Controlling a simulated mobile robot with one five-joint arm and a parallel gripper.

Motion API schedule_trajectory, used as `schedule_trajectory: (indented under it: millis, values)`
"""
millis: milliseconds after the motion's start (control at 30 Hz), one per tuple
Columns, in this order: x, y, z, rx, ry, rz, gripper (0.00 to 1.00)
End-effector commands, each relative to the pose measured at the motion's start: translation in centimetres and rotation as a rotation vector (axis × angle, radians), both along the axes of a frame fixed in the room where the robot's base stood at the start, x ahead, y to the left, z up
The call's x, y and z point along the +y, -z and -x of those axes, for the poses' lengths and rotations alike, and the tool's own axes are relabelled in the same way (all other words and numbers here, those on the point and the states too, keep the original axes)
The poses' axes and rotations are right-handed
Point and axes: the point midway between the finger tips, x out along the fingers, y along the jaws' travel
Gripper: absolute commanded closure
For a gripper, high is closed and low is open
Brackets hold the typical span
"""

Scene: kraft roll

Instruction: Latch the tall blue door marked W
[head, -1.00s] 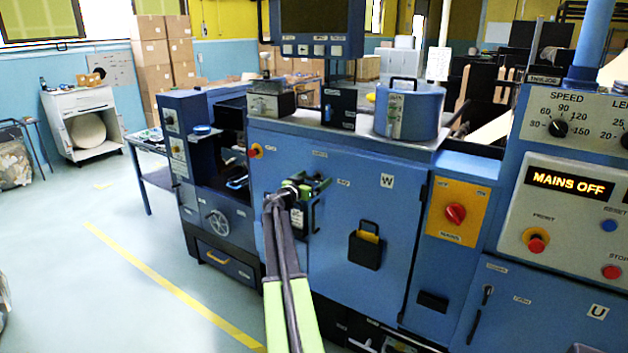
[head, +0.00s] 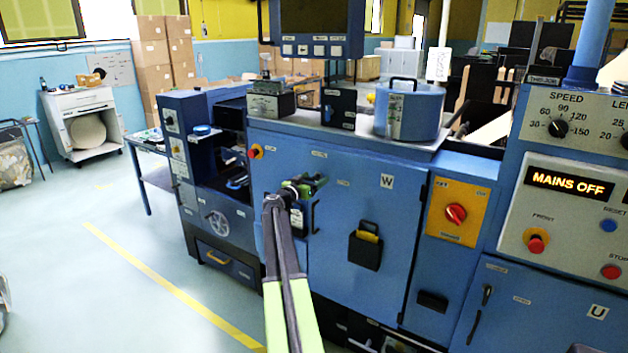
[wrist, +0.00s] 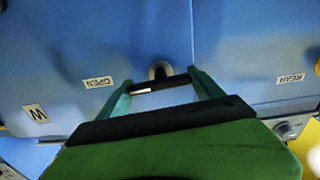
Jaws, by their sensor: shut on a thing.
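The tall blue door (head: 355,225) marked W stands in the middle of the machine front. Its face looks level with the panel beside it, with a thin seam between them in the wrist view. My gripper (head: 310,187) is at the door's left part. In the wrist view my gripper (wrist: 162,85) has its two green fingers shut on a dark latch handle (wrist: 165,86), which lies roughly crosswise beside a round pivot (wrist: 160,70). The W label (wrist: 35,114) and an OPEN label (wrist: 98,82) appear upside down. My gripper hides most of the latch in the head view.
A dark pocket (head: 366,248) hangs on the door. A yellow panel with a red mains switch (head: 456,214) is to its right, and a display (head: 569,182) reads MAINS OFF. Another blue door (head: 545,310), marked U, is lower right. Open floor (head: 110,270) lies left.

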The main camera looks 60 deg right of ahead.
Motion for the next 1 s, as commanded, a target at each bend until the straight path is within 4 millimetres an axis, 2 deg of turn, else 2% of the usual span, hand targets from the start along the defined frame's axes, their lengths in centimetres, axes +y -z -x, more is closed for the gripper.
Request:
schedule_trajectory:
  millis: [1000]
  values:
    - [0.04,0.09,-0.29,0.912,0.003,-0.010,0.64]
